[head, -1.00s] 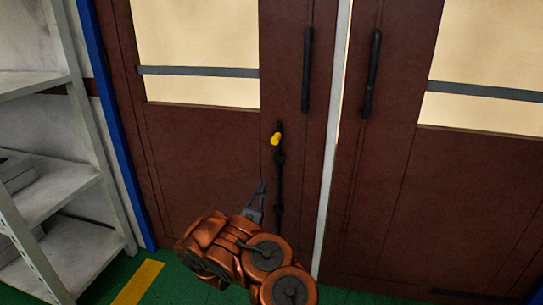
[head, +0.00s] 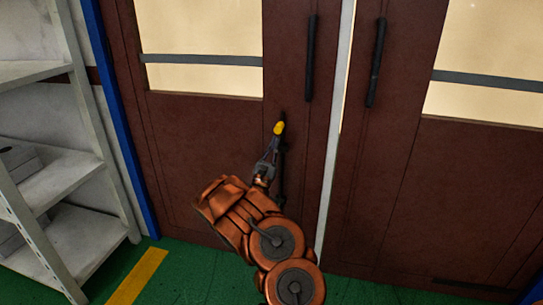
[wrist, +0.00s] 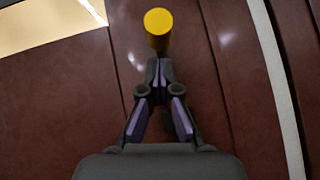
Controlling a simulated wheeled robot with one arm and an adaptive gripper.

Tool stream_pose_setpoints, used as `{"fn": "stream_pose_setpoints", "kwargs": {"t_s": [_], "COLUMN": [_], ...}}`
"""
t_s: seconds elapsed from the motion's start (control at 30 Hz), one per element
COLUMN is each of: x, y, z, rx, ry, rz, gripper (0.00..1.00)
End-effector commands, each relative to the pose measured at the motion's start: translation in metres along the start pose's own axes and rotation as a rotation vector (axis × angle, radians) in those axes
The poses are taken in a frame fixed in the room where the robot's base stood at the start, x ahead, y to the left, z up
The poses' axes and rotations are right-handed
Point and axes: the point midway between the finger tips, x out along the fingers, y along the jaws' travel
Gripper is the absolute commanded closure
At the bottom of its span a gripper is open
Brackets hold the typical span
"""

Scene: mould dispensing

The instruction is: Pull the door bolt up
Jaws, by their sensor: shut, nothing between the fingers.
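The door bolt (head: 282,185) is a dark vertical rod on the left brown door, partly hidden behind my arm and gripper. Its yellow knob (head: 279,128) is near its upper end. In the wrist view the yellow knob (wrist: 158,22) sticks out at the top centre. My gripper (head: 273,146) is just below the knob. In the wrist view my gripper (wrist: 158,65) has its fingertips together right under the knob, with nothing between them. I cannot tell whether the tips touch the knob.
The left door (head: 200,135) and right door (head: 400,190) have dark vertical handles, the left handle (head: 310,60) above and right of the knob. A white shelf (head: 120,180) stands at the left. Green floor (head: 195,275) with a yellow stripe (head: 140,275) lies below.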

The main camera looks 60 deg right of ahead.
Motion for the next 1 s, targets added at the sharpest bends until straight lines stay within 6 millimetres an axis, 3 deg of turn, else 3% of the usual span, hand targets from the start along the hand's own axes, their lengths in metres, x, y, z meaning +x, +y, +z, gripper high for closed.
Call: {"fn": "stream_pose_setpoints", "kwargs": {"t_s": [0.77,1.0], "x": [0.014,0.032], "y": [0.000,0.006], "z": [0.013,0.033], "rx": [0.001,0.003], "ry": [0.002,-0.004], "rz": [-0.001,0.002], "gripper": [1.00,1.00]}}
